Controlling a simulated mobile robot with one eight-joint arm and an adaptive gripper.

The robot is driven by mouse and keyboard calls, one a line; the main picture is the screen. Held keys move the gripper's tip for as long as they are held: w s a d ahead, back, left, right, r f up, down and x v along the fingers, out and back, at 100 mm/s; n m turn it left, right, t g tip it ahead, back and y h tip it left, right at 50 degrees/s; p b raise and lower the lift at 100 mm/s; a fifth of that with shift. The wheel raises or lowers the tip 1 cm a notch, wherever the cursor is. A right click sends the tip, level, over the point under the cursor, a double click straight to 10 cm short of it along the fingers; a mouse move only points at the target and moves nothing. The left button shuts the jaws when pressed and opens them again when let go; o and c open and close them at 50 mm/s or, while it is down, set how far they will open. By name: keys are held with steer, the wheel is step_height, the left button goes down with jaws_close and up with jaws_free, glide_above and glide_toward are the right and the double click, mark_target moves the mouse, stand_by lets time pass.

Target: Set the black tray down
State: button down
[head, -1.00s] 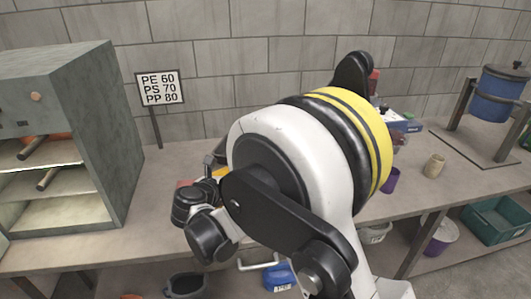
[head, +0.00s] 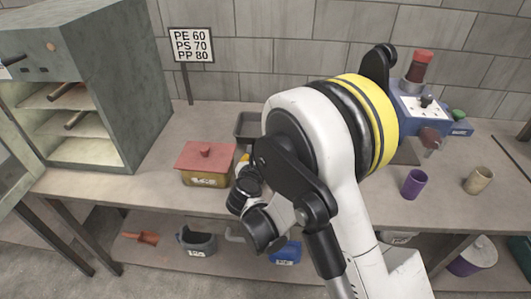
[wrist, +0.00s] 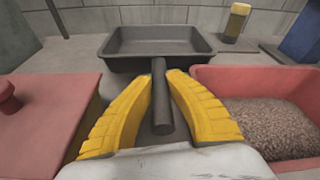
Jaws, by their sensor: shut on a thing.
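The black tray (wrist: 128,64) is dark, shallow and rectangular, with a bar handle (wrist: 160,92) pointing toward me. In the wrist view my gripper (wrist: 164,84) has its yellow fingers on both sides of the handle and is shut on it. The tray looks level and empty. In the head view part of the tray (head: 246,124) shows at the back of the bench, left of my arm, which hides the rest. I cannot tell whether its underside touches the bench top.
A red-lidded box (head: 205,158) stands left of my gripper. A red bin of brown granules (wrist: 265,125) is close on the right. A grey oven (head: 90,60) with shelves stands far left. A purple cup (head: 413,184) and a blue machine (head: 405,100) are to the right.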

step_height(320, 180, down, 4)
steer(key=shift+f+b, duration=0.25)
steer(key=shift+b, duration=0.45)
steer(key=w, duration=0.2)
steer(key=w+b, duration=0.1)
steer(key=shift+w+d+f, duration=0.1)
steer(key=shift+w+d, duration=0.1)
steer(key=shift+d, duration=0.1)
steer(key=shift+w, duration=0.55)
steer(key=b+x, duration=0.1)
steer(key=x, duration=0.2)
steer(key=shift+w+b, duration=0.4)
steer(key=shift+f+b, duration=0.2)
steer(key=shift+b, duration=0.1)
steer(key=shift+s+r, duration=0.15)
steer(key=shift+r, duration=0.05)
steer(key=shift+f, duration=0.15)
